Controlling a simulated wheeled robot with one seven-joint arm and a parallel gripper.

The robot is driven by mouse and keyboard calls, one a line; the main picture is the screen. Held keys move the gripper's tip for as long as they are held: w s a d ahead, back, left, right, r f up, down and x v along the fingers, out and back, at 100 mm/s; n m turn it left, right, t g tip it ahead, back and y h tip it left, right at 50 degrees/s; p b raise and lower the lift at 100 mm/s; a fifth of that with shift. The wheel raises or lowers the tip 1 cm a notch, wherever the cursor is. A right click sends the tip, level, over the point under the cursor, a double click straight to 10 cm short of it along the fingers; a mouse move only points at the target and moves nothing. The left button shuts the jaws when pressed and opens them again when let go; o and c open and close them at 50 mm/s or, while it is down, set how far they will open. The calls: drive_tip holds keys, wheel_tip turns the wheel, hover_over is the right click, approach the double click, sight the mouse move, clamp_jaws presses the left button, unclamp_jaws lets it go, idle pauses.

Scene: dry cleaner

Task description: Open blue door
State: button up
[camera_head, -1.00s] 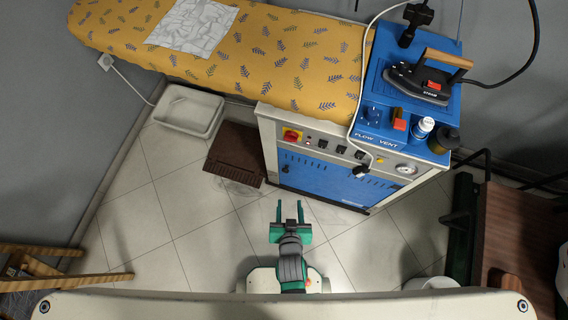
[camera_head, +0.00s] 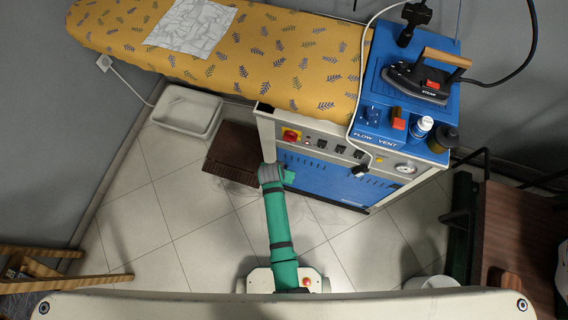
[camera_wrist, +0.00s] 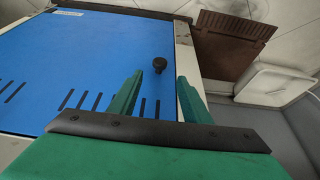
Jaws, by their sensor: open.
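The blue door (camera_head: 322,184) is the front panel of the ironing machine below its control strip, and it looks shut. In the wrist view the blue door (camera_wrist: 98,55) fills the left part, with dark slots and a small round black knob (camera_wrist: 159,64). My gripper (camera_wrist: 158,92) is open, its two green fingers pointing at the door with the knob between and just beyond their tips. No contact with the knob shows. In the head view my arm reaches to the door's left side, and its wrist hides the knob and most of the gripper (camera_head: 289,177).
A brown mat (camera_head: 231,150) lies on the floor left of the machine, and a white tray (camera_head: 188,111) stands behind it. A wooden table (camera_head: 520,240) stands at the right. The tiled floor before the door is clear.

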drive_tip(key=x, duration=0.9)
drive_tip(key=shift+f, duration=0.4)
drive_tip(key=shift+w, duration=0.15)
clamp_jaws()
